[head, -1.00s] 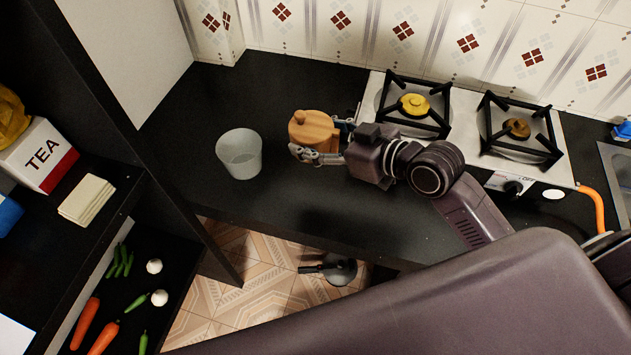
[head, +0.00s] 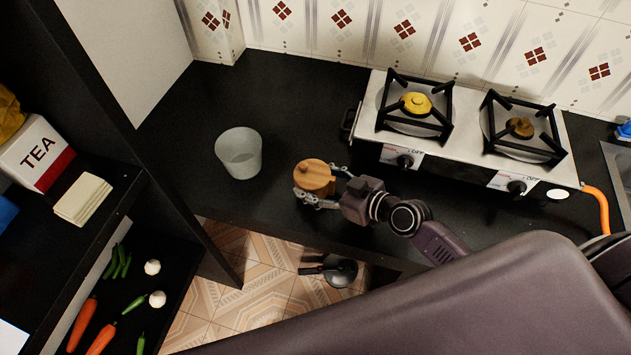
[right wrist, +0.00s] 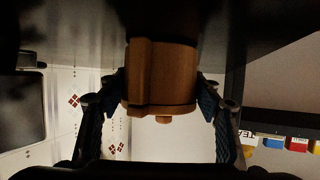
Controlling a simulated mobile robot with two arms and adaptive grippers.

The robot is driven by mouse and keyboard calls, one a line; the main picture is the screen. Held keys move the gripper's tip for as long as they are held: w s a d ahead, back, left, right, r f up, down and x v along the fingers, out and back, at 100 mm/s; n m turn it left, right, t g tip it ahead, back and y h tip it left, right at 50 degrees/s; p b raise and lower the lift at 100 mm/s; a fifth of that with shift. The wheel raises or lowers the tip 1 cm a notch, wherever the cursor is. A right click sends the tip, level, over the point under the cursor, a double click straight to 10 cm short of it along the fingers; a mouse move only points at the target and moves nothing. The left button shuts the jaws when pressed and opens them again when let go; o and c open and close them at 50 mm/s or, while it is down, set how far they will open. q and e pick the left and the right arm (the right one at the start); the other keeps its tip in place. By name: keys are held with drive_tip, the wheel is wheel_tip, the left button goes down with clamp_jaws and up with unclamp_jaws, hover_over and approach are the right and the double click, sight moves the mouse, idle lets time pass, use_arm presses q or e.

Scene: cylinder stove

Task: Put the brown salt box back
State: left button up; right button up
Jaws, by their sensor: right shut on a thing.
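The brown salt box (head: 315,174) is a round wooden pot with a knobbed lid. It is near the front edge of the black counter in the head view. My right gripper (head: 322,186) is shut on its sides, reaching in from the right. In the right wrist view the box (right wrist: 162,76) sits between the two fingers of my right gripper (right wrist: 163,95), which touch it on both sides. I cannot tell whether its base touches the counter. My left gripper is not in view.
The two-burner stove (head: 465,115) is at the back right. A dark shelf unit (head: 150,190) at the left holds a tea box (head: 38,155) and vegetables. The counter behind the glass is clear.

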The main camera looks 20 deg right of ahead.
drive_tip(key=o, duration=1.5)
drive_tip(key=shift+f, duration=0.15)
drive_tip(key=shift+c, duration=0.2)
drive_tip(key=shift+s+d, duration=0.25)
drive_tip(key=shift+s, duration=0.1)
drive_tip(key=b+v, duration=0.2)
drive_tip(key=v, duration=0.8)
drive_tip(key=shift+s+d+r, duration=0.3)
drive_tip(key=shift+s+r, duration=0.15)
drive_tip(key=shift+s, duration=0.05)
